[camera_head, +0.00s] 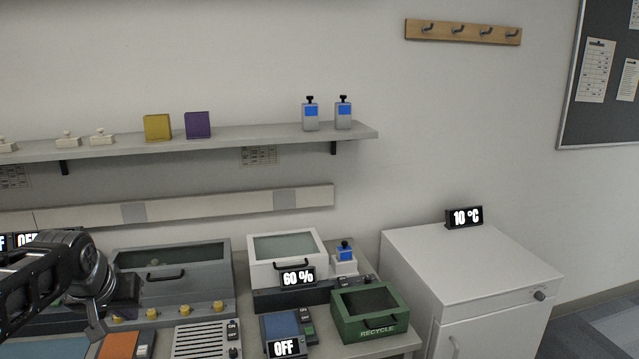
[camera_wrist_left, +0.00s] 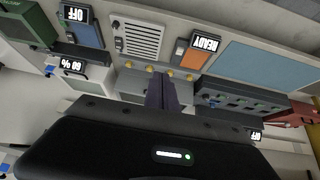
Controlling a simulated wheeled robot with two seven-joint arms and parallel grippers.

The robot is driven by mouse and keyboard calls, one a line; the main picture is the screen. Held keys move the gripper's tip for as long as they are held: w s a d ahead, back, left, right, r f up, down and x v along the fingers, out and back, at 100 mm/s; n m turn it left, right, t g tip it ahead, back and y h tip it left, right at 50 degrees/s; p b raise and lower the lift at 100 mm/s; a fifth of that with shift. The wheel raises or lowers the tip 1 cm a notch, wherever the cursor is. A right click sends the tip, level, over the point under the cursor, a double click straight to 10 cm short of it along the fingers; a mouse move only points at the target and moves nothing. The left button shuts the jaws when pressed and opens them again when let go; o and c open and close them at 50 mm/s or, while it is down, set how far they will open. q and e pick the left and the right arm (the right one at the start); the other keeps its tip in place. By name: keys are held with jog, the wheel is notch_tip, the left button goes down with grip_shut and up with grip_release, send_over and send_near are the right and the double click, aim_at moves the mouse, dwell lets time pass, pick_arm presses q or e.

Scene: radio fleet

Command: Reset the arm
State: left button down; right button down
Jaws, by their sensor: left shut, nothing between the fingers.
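My left gripper (camera_head: 96,326) comes in from the left above the front left of the bench. Its fingers are shut with nothing between them. In the left wrist view the shut fingers (camera_wrist_left: 164,92) point toward the row of yellow knobs on the grey lidded unit (camera_head: 172,262). An orange panel (camera_head: 119,345) lies just right of and below the fingertips in the head view; in the wrist view the orange panel (camera_wrist_left: 195,58) has a READY label. I cannot tell whether the fingers touch anything. My right gripper is not in view.
The bench also holds a slatted vent unit (camera_head: 200,341), a blue panel (camera_head: 283,327) labelled OFF, a green RECYCLE bin (camera_head: 371,315) and a white lidded box (camera_head: 287,254) with a 60 % display. A wall shelf (camera_head: 250,138) runs above. A white cabinet (camera_head: 470,262) stands right.

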pick_arm(q)
jog(key=w+d+f+t+h, duration=0.2)
jog(key=w+d+f, duration=0.5)
jog(key=f, duration=0.4)
jog(key=s+d+f+g+h, duration=0.1)
jog(key=s+d+f, duration=0.1)
jog(key=d+f, duration=0.4)
jog(key=s+d+f+h, duration=0.15)
jog(key=d+f, duration=0.25)
jog(key=f, duration=0.5)
jog(key=s+d+f+g, duration=0.2)
jog(key=s+d+f, duration=0.3)
jog(key=s+f, duration=0.2)
jog(key=s+d+f+m+g+h, duration=0.1)
jog(key=s+d+f+g, duration=0.1)
jog(key=s+d+f, duration=0.4)
jog(key=s+d+f+g, duration=0.3)
jog(key=s+d+f, duration=0.2)
jog(key=s, duration=1)
notch_tip(320, 180, down, 3)
jog(key=shift+d+r+m, duration=0.1)
jog(key=shift+d+m, duration=0.3)
jog(key=shift+w+h, duration=0.1)
jog(key=shift+h, duration=0.15)
